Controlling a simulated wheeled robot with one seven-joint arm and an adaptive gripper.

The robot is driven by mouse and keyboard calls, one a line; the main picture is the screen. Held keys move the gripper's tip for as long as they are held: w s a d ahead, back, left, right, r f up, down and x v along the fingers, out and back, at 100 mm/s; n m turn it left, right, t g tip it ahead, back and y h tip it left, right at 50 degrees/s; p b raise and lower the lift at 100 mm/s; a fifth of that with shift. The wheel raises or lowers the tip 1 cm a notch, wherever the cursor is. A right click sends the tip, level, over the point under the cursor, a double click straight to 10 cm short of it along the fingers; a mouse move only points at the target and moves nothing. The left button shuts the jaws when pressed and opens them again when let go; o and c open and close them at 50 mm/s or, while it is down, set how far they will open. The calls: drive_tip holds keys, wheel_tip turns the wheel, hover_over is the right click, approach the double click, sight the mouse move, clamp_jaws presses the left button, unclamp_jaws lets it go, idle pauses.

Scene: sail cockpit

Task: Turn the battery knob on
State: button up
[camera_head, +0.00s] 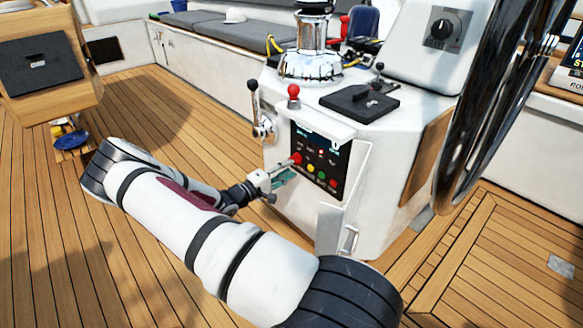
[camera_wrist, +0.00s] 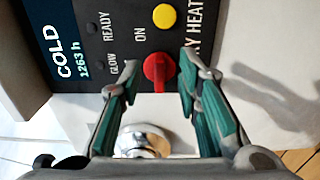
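A red knob (camera_wrist: 158,72) with a raised grip bar sits on the black control panel (camera_wrist: 100,20), near the word "ON". It also shows in the head view (camera_head: 297,159) at the panel's left side. My gripper (camera_wrist: 160,64) is open, with one finger on each side of the red knob. Gaps show between the fingertips and the knob, and nothing is held. In the head view my gripper (camera_head: 284,168) is at the panel's left edge. No "battery" label is legible.
Yellow (camera_head: 310,169), green and other red buttons sit close beside the knob. A chrome lever (camera_head: 263,128) projects left of the panel. A black knob (camera_head: 441,28) is on the upper white box. A large wheel (camera_head: 490,110) stands at right.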

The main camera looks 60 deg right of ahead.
drive_tip(key=v, duration=0.9)
drive_tip(key=shift+w+a, duration=0.1)
